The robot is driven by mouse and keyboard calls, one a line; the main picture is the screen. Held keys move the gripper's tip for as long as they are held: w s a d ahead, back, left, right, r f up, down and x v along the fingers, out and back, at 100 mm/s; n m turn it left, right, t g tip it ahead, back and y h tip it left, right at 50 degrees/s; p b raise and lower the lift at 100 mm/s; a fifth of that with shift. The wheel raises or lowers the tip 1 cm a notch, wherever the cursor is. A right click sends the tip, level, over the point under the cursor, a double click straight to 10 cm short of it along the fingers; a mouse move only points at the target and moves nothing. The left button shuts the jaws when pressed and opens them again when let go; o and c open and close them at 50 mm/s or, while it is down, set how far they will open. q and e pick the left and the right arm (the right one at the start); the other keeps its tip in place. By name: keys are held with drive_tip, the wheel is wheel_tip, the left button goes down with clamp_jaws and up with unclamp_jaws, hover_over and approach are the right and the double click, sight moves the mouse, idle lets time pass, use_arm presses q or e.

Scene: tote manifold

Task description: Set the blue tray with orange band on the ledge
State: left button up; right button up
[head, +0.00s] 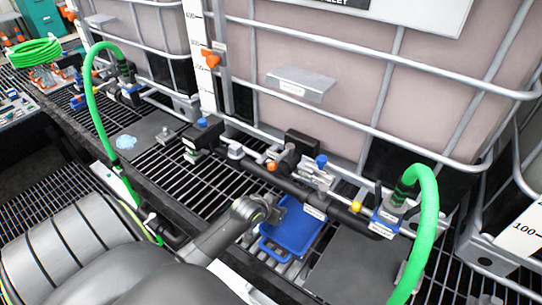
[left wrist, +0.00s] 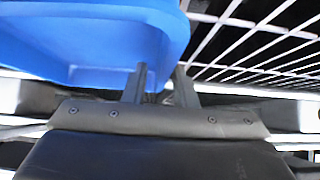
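The blue tray (head: 293,232) is low in the middle of the head view, over the grating below the pipe manifold. No orange band shows on its visible sides. My left gripper (head: 272,208) is at the tray's left edge. In the left wrist view the tray (left wrist: 90,45) fills the upper left, and its wall passes between the two fingers of my left gripper (left wrist: 160,85), which look closed on it. Whether the tray touches the grating is unclear. A grey labelled ledge (head: 301,84) juts from the tote cage, higher up and empty. My right gripper is not in view.
The manifold pipe (head: 290,188) with valves and blue and yellow caps runs between tray and tote. A green hose (head: 426,225) arches at the right, another (head: 91,100) at the left. A dark flat plate (head: 345,268) lies right of the tray.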

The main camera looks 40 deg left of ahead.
use_arm(q)
drive_tip(key=v, duration=1.2)
drive_tip(key=shift+f, duration=0.1)
drive_tip(key=s+d+g+y, duration=0.1)
drive_tip(key=s+d+g, duration=0.2)
drive_tip(key=s, duration=0.6)
drive_tip(key=s+d+g, duration=0.2)
drive_tip(key=s+d, duration=0.1)
drive_tip(key=s, duration=0.7)
wheel_tip(320, 180, down, 22)
drive_tip(key=a+g, duration=0.2)
drive_tip(key=s+d+f, duration=0.1)
drive_tip(key=s+f, duration=1.3)
drive_tip(key=f, duration=0.3)
drive_tip(key=shift+s+d+f+g+h, duration=0.25)
drive_tip(key=shift+s+f+g+h, duration=0.05)
drive_tip(key=shift+s+f+g, duration=0.1)
